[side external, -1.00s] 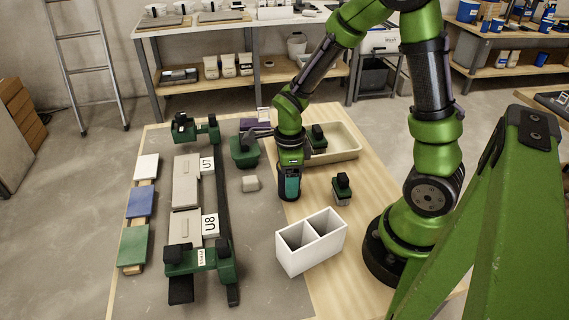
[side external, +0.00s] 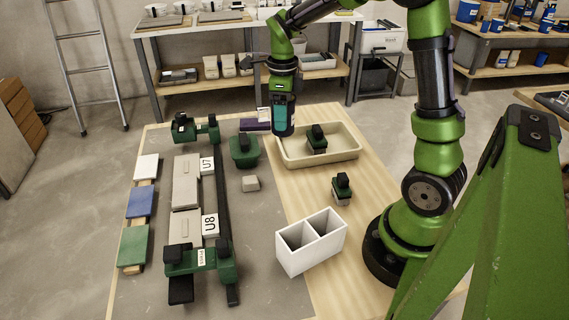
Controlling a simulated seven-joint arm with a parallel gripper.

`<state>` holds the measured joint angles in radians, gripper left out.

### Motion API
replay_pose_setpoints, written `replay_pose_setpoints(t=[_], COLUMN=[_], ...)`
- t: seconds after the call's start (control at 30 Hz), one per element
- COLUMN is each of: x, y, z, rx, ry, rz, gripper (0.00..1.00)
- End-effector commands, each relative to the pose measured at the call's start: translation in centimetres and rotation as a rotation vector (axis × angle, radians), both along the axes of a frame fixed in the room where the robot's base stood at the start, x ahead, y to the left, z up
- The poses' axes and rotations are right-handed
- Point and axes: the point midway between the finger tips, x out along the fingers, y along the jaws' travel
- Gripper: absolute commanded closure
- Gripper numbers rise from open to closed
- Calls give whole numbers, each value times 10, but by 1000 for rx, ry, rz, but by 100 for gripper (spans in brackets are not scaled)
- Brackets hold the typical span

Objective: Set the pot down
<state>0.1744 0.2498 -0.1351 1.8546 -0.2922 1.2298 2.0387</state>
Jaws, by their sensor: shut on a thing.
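My gripper (side external: 279,114) points down over the far left corner of the cream tray, with its teal part showing in front. It is shut on a dark, roughly cylindrical pot (side external: 289,127), which it partly hides. The pot looks upright. Its lower end overlaps the tray's left rim in the picture; I cannot tell its height above the table or whether it touches anything.
The cream tray (side external: 347,155) holds a green block with a black handle (side external: 317,142). A green piece (side external: 244,153) and a purple item (side external: 255,126) lie left. A white two-compartment box (side external: 312,245), grey block (side external: 251,183) and green-ended tile frame (side external: 222,190) stand nearer.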

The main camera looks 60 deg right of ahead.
Motion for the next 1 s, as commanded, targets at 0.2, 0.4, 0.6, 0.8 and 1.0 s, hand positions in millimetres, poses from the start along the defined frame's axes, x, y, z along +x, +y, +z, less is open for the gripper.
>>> replay_pose_setpoints(t=[0.2, 0.4, 0.6, 0.8, 1.0], x=[41, 48, 38, 30, 29], y=[-107, -203, -271, -299, -302], z=[3, -2, -10, -17, -50], rx=[-1, -5, -10, -8, -7], ry=[3, 5, 2, 0, 3], rz=[-261, -464, -605, -664, -671], gripper=[71, 71, 71, 71, 71])
